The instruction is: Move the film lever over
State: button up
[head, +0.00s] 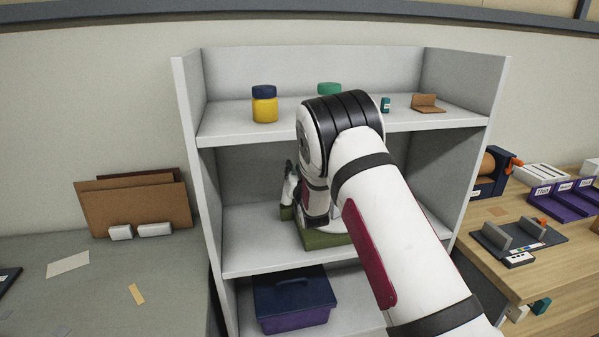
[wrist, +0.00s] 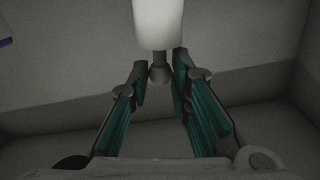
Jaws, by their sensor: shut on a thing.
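My gripper shows in the wrist view (wrist: 160,80), with teal pads on both fingers. Its fingertips close around the narrow grey lower end (wrist: 160,73) of a white cylindrical piece (wrist: 157,24). I cannot tell whether this piece is the film lever. In the head view my arm reaches into the middle level of the grey shelf unit (head: 462,115) and hides much of that level. Part of my gripper (head: 290,185) shows left of my wrist there, above a green base (head: 325,240). An orange lever-like part (head: 515,163) shows on a dark blue device at the right.
A yellow jar (head: 264,105), a green-lidded jar (head: 329,89) and a small brown stand (head: 427,103) are on the upper shelf. A purple bin (head: 294,305) sits below. The shelf's side walls flank my arm. A wooden table (head: 497,275) holds purple trays.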

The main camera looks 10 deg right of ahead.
jog(key=shift+a, duration=0.5)
jog(key=shift+a, duration=0.95)
jog(key=o, duration=0.9)
jog(key=shift+r, duration=0.1)
jog(key=shift+s, duration=0.1)
